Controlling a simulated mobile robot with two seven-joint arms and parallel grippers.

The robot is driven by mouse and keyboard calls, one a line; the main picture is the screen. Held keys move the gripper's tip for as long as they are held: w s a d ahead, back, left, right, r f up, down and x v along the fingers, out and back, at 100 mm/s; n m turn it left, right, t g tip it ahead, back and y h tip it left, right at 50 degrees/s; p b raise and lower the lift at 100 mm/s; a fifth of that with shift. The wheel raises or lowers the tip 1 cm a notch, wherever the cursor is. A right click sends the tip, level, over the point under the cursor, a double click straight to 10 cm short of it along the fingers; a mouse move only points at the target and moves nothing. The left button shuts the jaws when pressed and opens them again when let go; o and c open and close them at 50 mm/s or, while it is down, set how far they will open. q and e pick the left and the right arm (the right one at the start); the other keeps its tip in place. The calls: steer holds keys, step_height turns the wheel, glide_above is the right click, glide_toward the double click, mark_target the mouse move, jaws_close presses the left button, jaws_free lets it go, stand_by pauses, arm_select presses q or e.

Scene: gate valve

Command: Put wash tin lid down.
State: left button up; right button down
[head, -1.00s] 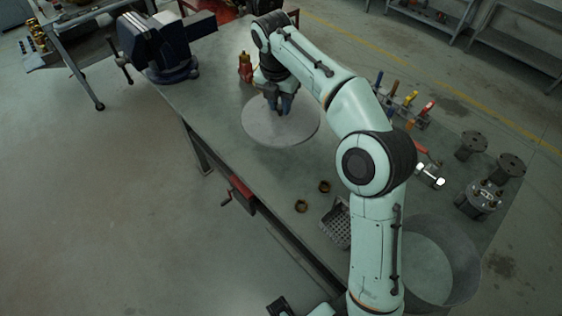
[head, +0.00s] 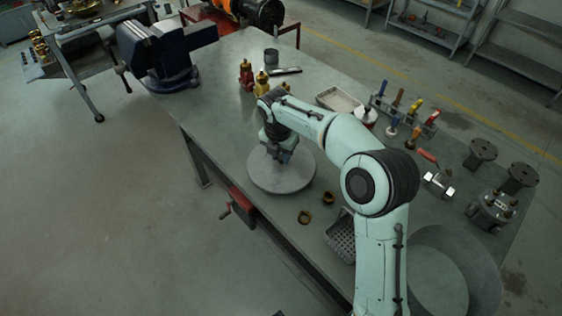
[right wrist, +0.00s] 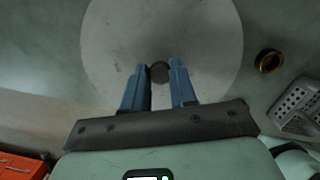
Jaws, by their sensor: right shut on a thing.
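The wash tin lid (head: 297,179) is a flat grey disc with a small dark knob. In the head view it is level, at or just above the bench top near the front edge; I cannot tell whether it touches. My right gripper (head: 282,157) is above it, shut on its knob. In the right wrist view the blue fingers (right wrist: 160,72) stand either side of the knob, and the lid (right wrist: 205,35) spreads beyond them. The wash tin (head: 470,262) is a wide, round, open grey tub at the lower right, partly behind my arm. My left gripper is not in view.
Two brass rings (head: 305,217) lie right of the lid, near a grey perforated basket (head: 341,238). Red (head: 246,76) and yellow (head: 262,84) bottles stand behind. A blue vise (head: 165,55) is at the back left. The bench left of the bottles is bare.

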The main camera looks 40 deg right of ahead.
mark_target(281, 158)
steer(key=shift+f, duration=1.55)
steer(key=c, duration=0.9)
jaws_free()
steer(key=shift+f, duration=0.15)
step_height(281, 158, up, 12)
steer(key=a+p, duration=0.1)
steer(key=p, duration=0.1)
steer(key=shift+s+a, duration=0.3)
steer(key=shift+s, duration=0.1)
